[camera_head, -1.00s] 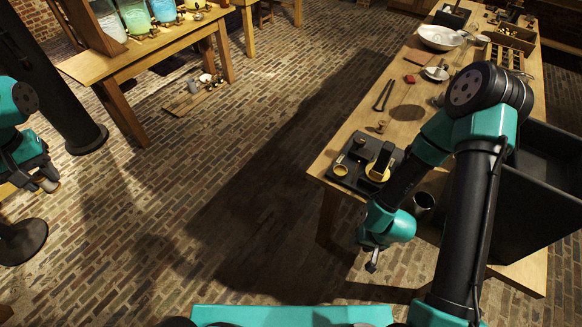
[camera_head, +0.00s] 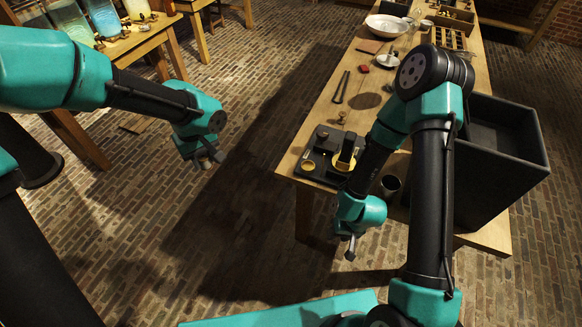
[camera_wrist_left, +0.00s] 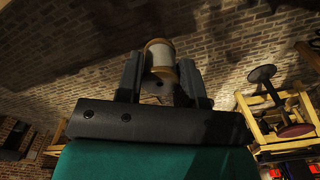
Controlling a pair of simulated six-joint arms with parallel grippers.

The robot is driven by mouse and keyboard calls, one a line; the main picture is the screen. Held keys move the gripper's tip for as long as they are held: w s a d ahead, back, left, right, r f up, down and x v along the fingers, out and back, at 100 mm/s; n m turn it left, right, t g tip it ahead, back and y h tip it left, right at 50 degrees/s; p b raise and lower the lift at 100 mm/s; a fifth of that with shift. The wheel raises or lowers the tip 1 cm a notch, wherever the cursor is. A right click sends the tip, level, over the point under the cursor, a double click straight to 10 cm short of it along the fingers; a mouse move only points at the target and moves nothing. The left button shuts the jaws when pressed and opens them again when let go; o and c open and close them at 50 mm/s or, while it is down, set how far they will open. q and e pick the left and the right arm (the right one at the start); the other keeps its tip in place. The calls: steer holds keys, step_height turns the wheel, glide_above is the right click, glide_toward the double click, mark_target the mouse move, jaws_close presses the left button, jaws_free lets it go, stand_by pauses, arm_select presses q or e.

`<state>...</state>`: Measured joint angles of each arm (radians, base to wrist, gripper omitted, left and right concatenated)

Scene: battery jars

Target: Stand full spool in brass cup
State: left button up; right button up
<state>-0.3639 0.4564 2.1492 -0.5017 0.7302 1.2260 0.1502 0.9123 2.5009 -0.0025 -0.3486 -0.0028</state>
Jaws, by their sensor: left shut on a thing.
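My left gripper (camera_head: 208,160) hangs over the brick floor, left of the workbench. In the left wrist view its fingers (camera_wrist_left: 160,82) are shut on a spool (camera_wrist_left: 160,53) with pale winding and a brown end. On the near corner of the bench lies a black tray (camera_head: 325,144) with a small round brass-coloured cup (camera_head: 308,165) at its front left. A larger yellow ring (camera_head: 340,167) sits around a dark block's foot. The left gripper is well apart from the tray. My right gripper (camera_head: 350,248) hangs low in front of the bench; its finger opening is unclear.
The workbench (camera_head: 326,100) holds a small wooden peg-like piece (camera_head: 342,117), dark tongs (camera_head: 341,87) and a white bowl (camera_head: 387,26). A large black bin (camera_head: 500,165) stands at the right. Open floor lies between the left gripper and bench.

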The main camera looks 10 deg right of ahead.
arm_select(q)
steer(key=s+d+f, duration=0.3)
steer(key=d, duration=0.5)
steer(key=s+d+f+m, duration=0.1)
steer(key=s+d+f, duration=0.2)
steer(key=d, duration=0.6)
steer(key=s+d+f, duration=0.3)
steer(key=d, duration=0.5)
steer(key=shift+s+d+m, duration=0.25)
steer(key=shift+d+m, duration=0.05)
steer(key=shift+d, duration=0.1)
steer(key=shift+w+f, duration=0.1)
steer(key=w+d, duration=0.1)
steer(key=w, duration=0.4)
steer(key=w+d+f, duration=0.1)
steer(key=w, duration=0.3)
steer(key=w+d, duration=0.2)
steer(key=w, duration=0.3)
steer(key=shift+w+d+f, duration=0.1)
steer(key=shift+w+f, duration=0.1)
steer(key=shift+w, duration=0.15)
steer(key=shift+w, duration=0.1)
steer(key=shift+w+d+f, duration=0.1)
steer(key=shift+w+f, duration=0.1)
steer(key=shift+f, duration=1.55)
steer(key=shift+f, duration=0.2)
